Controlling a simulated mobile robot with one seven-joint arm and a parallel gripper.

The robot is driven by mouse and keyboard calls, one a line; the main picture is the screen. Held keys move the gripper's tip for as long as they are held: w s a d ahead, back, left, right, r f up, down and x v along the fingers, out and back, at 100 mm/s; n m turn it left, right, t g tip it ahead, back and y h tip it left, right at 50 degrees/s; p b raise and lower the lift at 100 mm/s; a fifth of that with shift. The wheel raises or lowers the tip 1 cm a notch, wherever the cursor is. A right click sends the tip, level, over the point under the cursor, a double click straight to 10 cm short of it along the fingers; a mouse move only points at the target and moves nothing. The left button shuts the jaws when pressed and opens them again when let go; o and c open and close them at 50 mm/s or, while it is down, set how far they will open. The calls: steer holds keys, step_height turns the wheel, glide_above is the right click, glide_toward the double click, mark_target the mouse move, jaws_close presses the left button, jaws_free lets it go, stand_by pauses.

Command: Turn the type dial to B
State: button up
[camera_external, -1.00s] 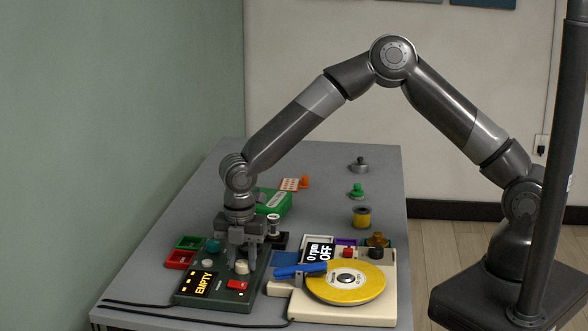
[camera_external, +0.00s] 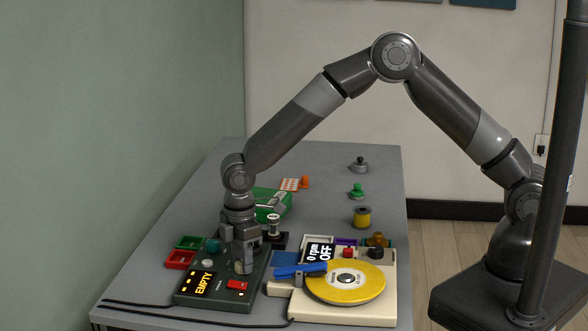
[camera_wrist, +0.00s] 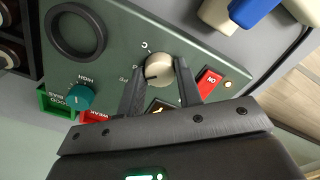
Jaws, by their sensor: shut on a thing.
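The type dial (camera_wrist: 158,66) is a cream round knob on a dark green panel (camera_external: 215,304). In the wrist view it sits between the two dark fingers of my gripper (camera_wrist: 160,84), which are shut on its sides. A letter C shows beside the knob and another small mark lies to its left; the fingers partly hide the scale. I cannot tell which letter the knob points to. In the external view my gripper (camera_external: 244,262) points down over the panel and mostly hides the dial.
A red switch (camera_wrist: 208,82) is close to the right finger in the wrist view. A teal knob (camera_wrist: 80,97) is to the left. The panel's display (camera_external: 201,284) reads EMPTY. A cream machine with a yellow disc (camera_external: 345,294) and a blue-handled part (camera_external: 300,269) stands right of the panel.

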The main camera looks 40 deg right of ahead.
steer(key=shift+m, duration=1.1)
steer(key=o, duration=1)
steer(key=shift+r, duration=0.1)
step_height(320, 180, up, 11)
steer(key=shift+f, duration=0.2)
